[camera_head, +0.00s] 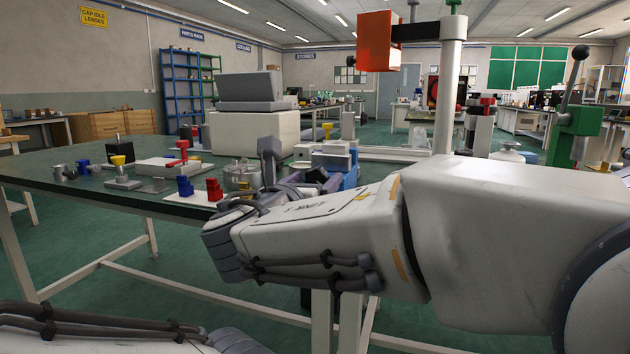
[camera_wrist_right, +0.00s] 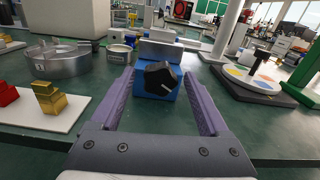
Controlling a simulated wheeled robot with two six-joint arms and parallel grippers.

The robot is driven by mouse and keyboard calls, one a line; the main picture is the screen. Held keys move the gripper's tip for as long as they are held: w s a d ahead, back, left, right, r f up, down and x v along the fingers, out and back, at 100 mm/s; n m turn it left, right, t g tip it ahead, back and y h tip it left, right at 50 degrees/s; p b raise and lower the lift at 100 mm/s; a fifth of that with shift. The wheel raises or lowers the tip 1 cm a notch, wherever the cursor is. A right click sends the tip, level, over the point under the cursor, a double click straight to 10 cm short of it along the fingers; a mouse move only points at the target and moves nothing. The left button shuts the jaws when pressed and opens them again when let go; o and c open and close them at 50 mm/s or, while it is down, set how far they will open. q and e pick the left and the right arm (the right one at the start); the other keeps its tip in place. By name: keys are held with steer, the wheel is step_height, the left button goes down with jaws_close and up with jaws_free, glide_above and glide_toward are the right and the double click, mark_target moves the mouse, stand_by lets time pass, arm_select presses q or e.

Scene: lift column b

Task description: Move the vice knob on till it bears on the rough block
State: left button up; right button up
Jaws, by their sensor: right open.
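The blue vice (camera_wrist_right: 152,95) stands on the green bench, straight ahead in the right wrist view. Its black knob (camera_wrist_right: 160,78), with a white line on it, faces my right gripper (camera_wrist_right: 158,72). The gripper's purple fingers are open, one on each side of the knob, with gaps showing. A grey block (camera_wrist_right: 158,51) shows above and behind the knob; how close the vice bears on it is hidden. My left gripper is not in view.
A round metal fixture (camera_wrist_right: 58,60) and a white board (camera_wrist_right: 42,105) with yellow and red stepped blocks lie left of the gripper. A small round tin (camera_wrist_right: 119,54) sits near the vice. At right is a dark base with a coloured disc (camera_wrist_right: 252,80).

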jaws_close()
steer(key=shift+m, duration=0.3)
steer(key=m+b, duration=0.2)
steer(key=m, duration=0.1)
steer(key=m+b, duration=0.2)
steer(key=shift+f, duration=0.25)
steer(key=m+b, duration=0.3)
steer(key=m, duration=0.1)
steer(key=shift+m, duration=0.4)
steer(key=m+b, duration=0.5)
steer(key=m, duration=0.1)
steer(key=shift+f+b, duration=0.1)
steer(key=shift+b, duration=0.25)
steer(key=m+b, duration=0.2)
steer(key=m, duration=0.1)
steer(key=shift+m+b, duration=0.55)
steer(key=shift+m, duration=0.35)
